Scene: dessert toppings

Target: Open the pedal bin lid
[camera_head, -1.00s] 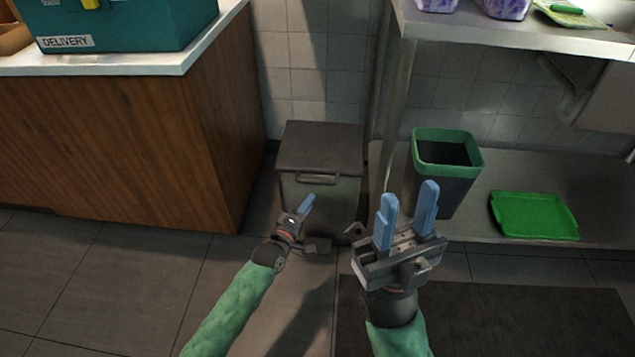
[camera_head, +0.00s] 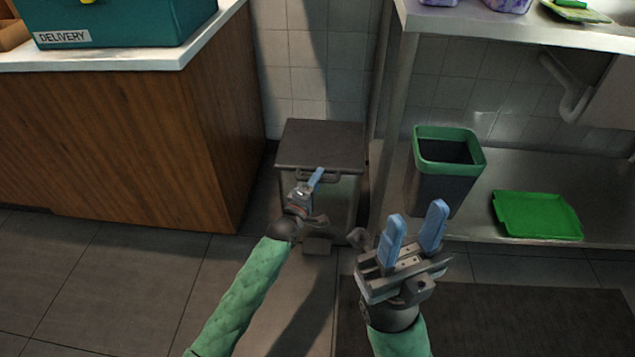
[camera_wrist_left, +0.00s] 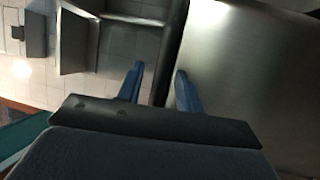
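The pedal bin (camera_head: 340,200) is a grey metal box on the floor between the wooden counter and the steel shelf. Its dark lid (camera_head: 322,140) is shut, with a bar handle (camera_head: 330,174) at the front edge. A pedal (camera_head: 317,246) sticks out low at its front. My left gripper (camera_head: 316,179) is in front of the bin, its blue fingertip overlapping the handle; I cannot tell if they touch. In the left wrist view its fingers (camera_wrist_left: 160,85) are apart, with nothing seen gripped between them. My right gripper (camera_head: 416,226) is open and empty, right of the bin's front.
A wooden counter (camera_head: 140,150) with a teal delivery box (camera_head: 130,20) stands left. A steel shelf (camera_head: 500,225) at right holds a green-rimmed container (camera_head: 445,185) and a green tray (camera_head: 538,216). A dark mat (camera_head: 530,310) lies in front of the shelf. Floor is clear at lower left.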

